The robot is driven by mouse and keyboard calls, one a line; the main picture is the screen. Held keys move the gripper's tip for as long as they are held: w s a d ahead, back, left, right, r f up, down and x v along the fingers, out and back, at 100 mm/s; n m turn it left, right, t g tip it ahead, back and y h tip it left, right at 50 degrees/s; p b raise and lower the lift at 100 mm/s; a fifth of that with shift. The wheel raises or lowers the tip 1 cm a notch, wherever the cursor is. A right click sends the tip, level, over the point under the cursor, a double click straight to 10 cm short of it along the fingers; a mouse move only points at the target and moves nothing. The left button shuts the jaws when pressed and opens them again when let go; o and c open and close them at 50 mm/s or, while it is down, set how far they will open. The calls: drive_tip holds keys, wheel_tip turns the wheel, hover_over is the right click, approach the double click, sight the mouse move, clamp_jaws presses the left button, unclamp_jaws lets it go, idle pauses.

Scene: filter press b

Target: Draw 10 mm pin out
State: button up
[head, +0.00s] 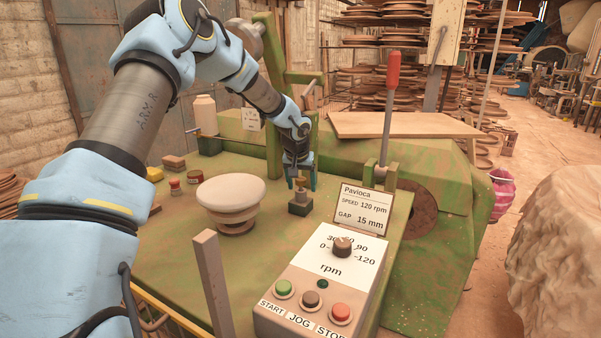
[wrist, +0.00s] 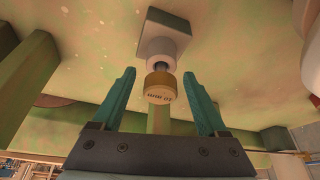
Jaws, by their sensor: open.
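The 10 mm pin shows in the wrist view as a round brass-coloured head (wrist: 160,88) with upside-down lettering. Its short grey shank runs into a pale square block (wrist: 164,36). In the head view the pin (head: 300,182) stands upright in a small dark green block (head: 300,208) on the green machine top. My gripper (wrist: 158,76) is open and empty, with one teal finger on each side of the pin head. Gaps show on both sides, so neither finger touches it. In the head view my gripper (head: 301,178) points down over the pin.
A cream stacked bowl-shaped piece (head: 231,194) stands left of the pin. A control box (head: 320,285) and a sign (head: 363,209) are nearer and to the right. A red-handled lever (head: 389,110) rises behind the sign. A green upright post (head: 273,130) stands close behind my gripper.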

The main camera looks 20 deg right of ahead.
drive_tip(key=shift+w+d+f, duration=0.1)
drive_tip(key=shift+w+f, duration=0.1)
drive_tip(key=shift+f, duration=0.35)
clamp_jaws()
idle(0.4)
